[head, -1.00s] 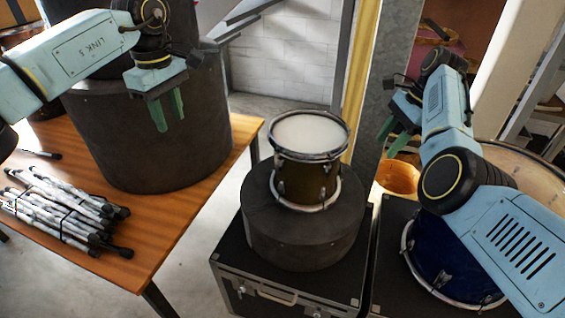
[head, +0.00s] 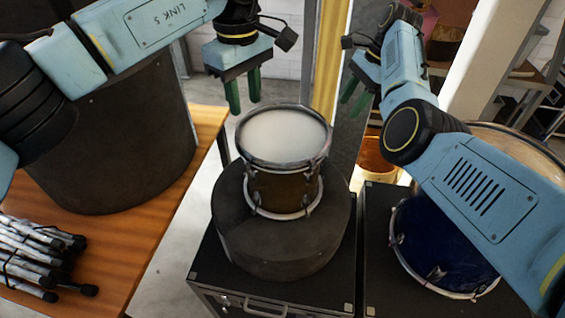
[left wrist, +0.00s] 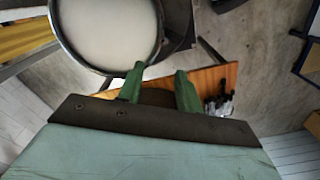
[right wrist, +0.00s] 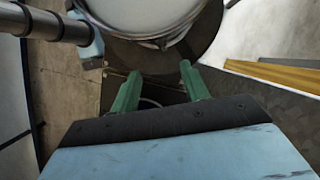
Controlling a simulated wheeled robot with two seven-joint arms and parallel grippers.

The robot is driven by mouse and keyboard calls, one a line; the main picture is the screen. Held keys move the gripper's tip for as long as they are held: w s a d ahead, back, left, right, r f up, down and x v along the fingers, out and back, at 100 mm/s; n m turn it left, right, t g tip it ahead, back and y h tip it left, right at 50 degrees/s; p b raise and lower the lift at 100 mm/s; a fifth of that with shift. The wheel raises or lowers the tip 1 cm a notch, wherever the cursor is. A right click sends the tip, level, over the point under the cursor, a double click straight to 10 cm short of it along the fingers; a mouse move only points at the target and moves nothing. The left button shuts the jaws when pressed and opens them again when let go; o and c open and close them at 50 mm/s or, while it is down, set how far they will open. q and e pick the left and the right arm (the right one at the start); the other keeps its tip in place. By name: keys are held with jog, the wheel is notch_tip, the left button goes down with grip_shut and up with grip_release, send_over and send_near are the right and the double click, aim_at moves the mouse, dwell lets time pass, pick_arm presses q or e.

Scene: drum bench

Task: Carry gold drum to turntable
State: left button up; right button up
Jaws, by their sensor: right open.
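The gold drum (head: 283,160), with a white head and chrome rims, stands upright on a dark round block (head: 270,245) on a black case. I cannot tell which thing is the turntable. My left gripper (head: 244,98) is open and empty, its green fingers pointing down near the drum's far left rim. In the left wrist view the drum's white head (left wrist: 108,30) lies beyond the fingers. My right gripper (head: 354,97) is open and empty, to the right of and behind the drum. In the right wrist view the drum (right wrist: 145,12) shows at the top, apart from the fingers.
A large dark cylinder (head: 115,140) stands on the wooden table (head: 165,235) at left, beside bundled white sticks (head: 35,255). A blue drum (head: 440,245) stands on another black case at right, partly behind my right arm. An orange pot (head: 376,158) sits behind.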

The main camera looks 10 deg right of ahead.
aim_at(250, 154)
pick_arm(q)
notch_tip(250, 154, down, 14)
jog(key=shift+w+r, duration=0.1)
jog(key=shift+r, duration=0.15)
pick_arm(e)
jog(key=x, duration=1.3)
jog(key=shift+f, duration=0.25)
pick_arm(q)
jog(key=c, duration=0.7)
pick_arm(e)
jog(key=c, duration=0.7)
pick_arm(q)
grip_shut()
pick_arm(e)
grip_shut()
pick_arm(q)
jog(key=shift+a, duration=0.1)
jog(key=shift+r, duration=0.2)
pick_arm(e)
jog(key=shift+w+r, duration=0.2)
jog(key=shift+r, duration=0.05)
